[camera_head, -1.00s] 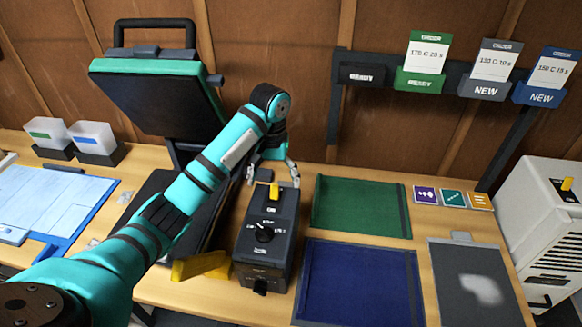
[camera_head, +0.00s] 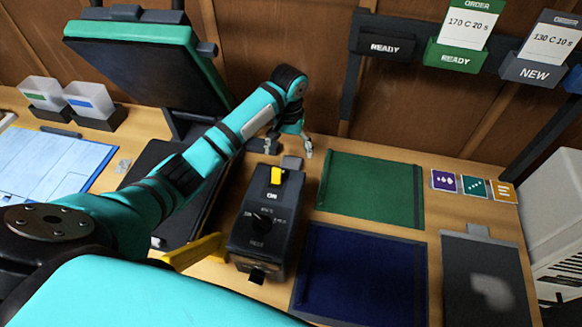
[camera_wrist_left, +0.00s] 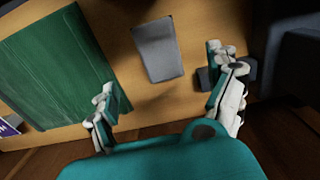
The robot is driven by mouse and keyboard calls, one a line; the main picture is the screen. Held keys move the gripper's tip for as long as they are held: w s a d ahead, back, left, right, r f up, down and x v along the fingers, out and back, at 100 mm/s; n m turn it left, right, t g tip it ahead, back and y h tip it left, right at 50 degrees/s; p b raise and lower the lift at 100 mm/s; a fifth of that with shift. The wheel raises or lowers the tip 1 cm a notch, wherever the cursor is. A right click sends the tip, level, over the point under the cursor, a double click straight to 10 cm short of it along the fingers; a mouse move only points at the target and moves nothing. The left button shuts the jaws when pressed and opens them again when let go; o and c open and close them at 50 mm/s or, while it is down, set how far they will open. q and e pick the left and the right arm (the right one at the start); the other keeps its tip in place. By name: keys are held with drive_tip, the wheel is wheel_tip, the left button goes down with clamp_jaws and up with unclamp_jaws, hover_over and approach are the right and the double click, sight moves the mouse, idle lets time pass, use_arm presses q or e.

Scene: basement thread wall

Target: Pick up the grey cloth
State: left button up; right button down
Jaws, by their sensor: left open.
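The grey cloth (camera_wrist_left: 158,48) is a small flat grey rectangle on the wooden table in the left wrist view. In the head view it (camera_head: 291,162) shows just behind the dark control box. My left gripper (camera_head: 288,149) is open above the table at the back of that box, near the cloth. In the left wrist view its fingers (camera_wrist_left: 168,100) are spread wide and empty, with the cloth ahead of the gap between them and apart from both. My right gripper is not in view.
The dark control box (camera_head: 265,222) with a yellow switch stands in front of the cloth. A green mat (camera_head: 371,190) lies to the right, with a blue mat (camera_head: 360,277) nearer. A grey mat (camera_head: 487,265) lies farther right. A heat press (camera_head: 150,60) stands at left.

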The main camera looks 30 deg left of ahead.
sight(290, 167)
use_arm(q)
wheel_tip(290, 167, down, 3)
drive_tip(key=shift+w+a+f, duration=0.1)
drive_tip(key=shift+f, duration=0.05)
drive_tip(key=shift+f+p, duration=0.6)
drive_tip(key=shift+f, duration=2.05)
drive_tip(key=c, duration=1.2)
wheel_tip(290, 167, up, 10)
drive_tip(key=shift+r+b, duration=0.1)
drive_tip(key=shift+b, duration=0.4)
drive_tip(key=o, duration=0.5)
drive_tip(key=c, duration=0.4)
